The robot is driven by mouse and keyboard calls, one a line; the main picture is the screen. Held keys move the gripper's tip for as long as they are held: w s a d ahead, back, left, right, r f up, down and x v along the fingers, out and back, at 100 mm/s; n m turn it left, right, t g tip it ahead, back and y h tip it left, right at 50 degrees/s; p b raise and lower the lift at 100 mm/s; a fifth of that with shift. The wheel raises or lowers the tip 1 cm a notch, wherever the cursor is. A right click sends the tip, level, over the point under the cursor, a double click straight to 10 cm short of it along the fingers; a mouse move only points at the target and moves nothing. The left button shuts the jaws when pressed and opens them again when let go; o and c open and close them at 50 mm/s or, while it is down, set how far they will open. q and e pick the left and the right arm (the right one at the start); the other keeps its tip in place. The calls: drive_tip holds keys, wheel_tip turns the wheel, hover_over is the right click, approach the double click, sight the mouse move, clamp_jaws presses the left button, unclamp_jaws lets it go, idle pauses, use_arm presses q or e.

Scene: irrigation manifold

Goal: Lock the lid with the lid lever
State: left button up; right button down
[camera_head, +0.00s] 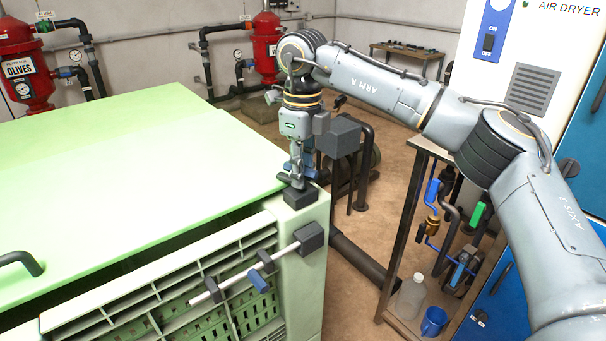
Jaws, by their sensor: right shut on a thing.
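The light green lid (120,160) covers the large green bin (300,265); a dark gap shows between its front edge and the bin's front wall. My right gripper (297,181) points down at the bin's near right corner, beside the lid's corner. It is shut on a small part there, seemingly the lid lever, just above a dark block (300,197) on the corner post; the fingers hide most of it. A metal rod (225,287) with a blue grip (258,281) runs along the bin's front below. My left gripper is out of view.
A metal stand (408,230) with valves, a bottle (410,297) and a blue cup (433,321) is right of the bin. The air dryer cabinet (500,50) is behind my right arm. Red filter tanks (20,65) stand at the back. Some brown floor is clear.

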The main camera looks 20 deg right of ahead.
drive_tip(key=shift+a+m+b, duration=0.1)
drive_tip(key=shift+m+b, duration=0.35)
drive_tip(key=shift+m, duration=1.55)
drive_tip(key=c, duration=1.2)
unclamp_jaws()
drive_tip(key=shift+r, duration=0.25)
wheel_tip(320, 180, up, 12)
drive_tip(key=shift+f, duration=0.25)
